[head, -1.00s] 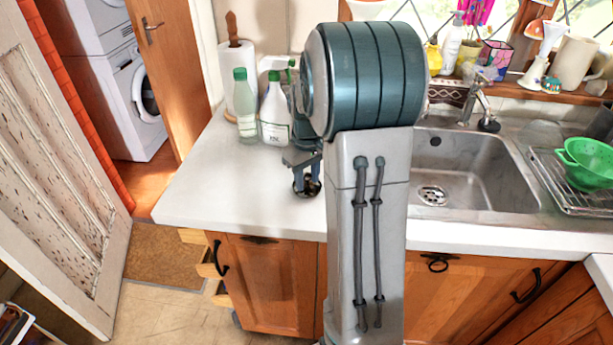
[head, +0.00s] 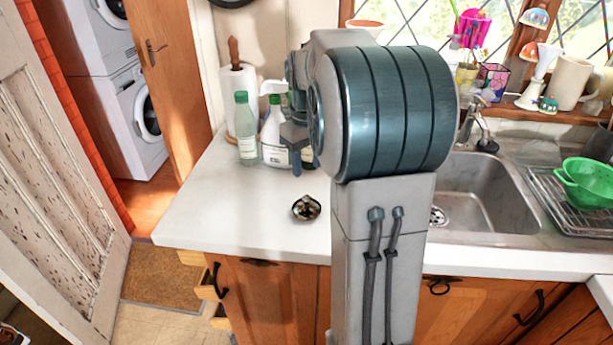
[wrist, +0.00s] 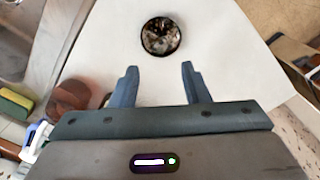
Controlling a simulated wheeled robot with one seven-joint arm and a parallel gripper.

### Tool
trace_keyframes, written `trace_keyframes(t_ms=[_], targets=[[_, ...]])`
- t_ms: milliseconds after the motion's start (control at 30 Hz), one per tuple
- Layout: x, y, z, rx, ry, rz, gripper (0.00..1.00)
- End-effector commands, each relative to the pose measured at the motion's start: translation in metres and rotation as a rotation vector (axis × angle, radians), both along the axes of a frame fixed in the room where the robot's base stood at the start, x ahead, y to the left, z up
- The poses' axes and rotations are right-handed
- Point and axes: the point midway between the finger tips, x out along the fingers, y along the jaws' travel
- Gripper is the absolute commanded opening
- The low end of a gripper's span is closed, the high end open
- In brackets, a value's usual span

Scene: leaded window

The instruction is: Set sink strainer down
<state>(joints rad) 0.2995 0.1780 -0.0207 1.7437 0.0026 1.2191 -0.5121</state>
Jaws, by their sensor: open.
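The sink strainer (head: 306,208) is a small, round, dark metal cup with something brownish in it. It rests on the white countertop (head: 215,205), near the front edge and left of my arm. In the wrist view the strainer (wrist: 161,36) lies beyond my fingertips, apart from them. My gripper (wrist: 158,75) is open, with bare countertop between its two blue fingers. In the head view my gripper (head: 296,150) is partly hidden by my arm and stands above and behind the strainer, near the bottles.
A green bottle (head: 246,130), a white spray bottle (head: 273,140) and a paper towel roll (head: 238,100) stand at the back of the counter. The sink (head: 485,195) is to the right, with a green colander (head: 585,183) on the drainer. The counter's left part is clear.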

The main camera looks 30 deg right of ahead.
Motion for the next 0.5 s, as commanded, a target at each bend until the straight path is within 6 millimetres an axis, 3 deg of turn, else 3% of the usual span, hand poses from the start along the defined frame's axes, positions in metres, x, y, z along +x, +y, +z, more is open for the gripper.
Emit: trace_keyframes(t_ms=[133, 267, 500], targets=[[-0.006, 0.007, 0.009, -0.002, -0.007, -0.005, 0.42], [-0.028, 0.032, 0.014, -0.008, -0.041, -0.027, 0.42], [-0.104, 0.095, 0.004, -0.009, -0.143, -0.106, 0.42]])
